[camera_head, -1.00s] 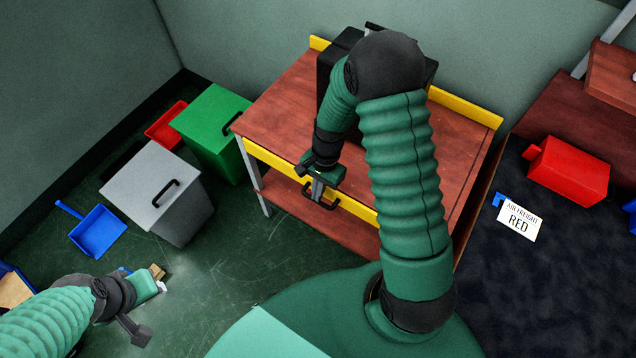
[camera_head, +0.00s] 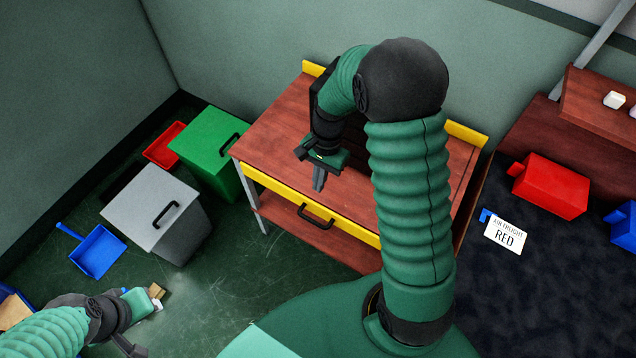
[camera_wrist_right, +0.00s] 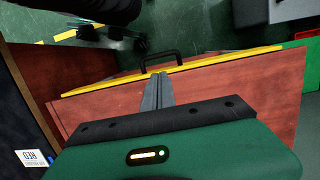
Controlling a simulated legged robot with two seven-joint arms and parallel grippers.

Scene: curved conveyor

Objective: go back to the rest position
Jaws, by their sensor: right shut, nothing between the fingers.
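My right gripper (camera_head: 318,182) hangs over the red-brown top of the workbench (camera_head: 270,140), behind its yellow front edge. Its grey fingers are together and empty. In the right wrist view the closed fingers (camera_wrist_right: 157,88) point toward the drawer handle (camera_wrist_right: 160,60), with the bench top beneath them. In the head view the black drawer handle (camera_head: 316,215) is clear of the fingers, and the drawer looks closed. My left gripper (camera_head: 146,301) is at the lower left, low over the floor. A small tan piece shows at its tip; its fingers are not clear.
A grey bin (camera_head: 150,205), a green bin (camera_head: 208,150), a red tray (camera_head: 163,147) and a blue dustpan (camera_head: 98,252) stand left of the bench. At right are a red box (camera_head: 550,187), a blue box (camera_head: 624,228) and an "AIR FREIGHT RED" sign (camera_head: 505,234).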

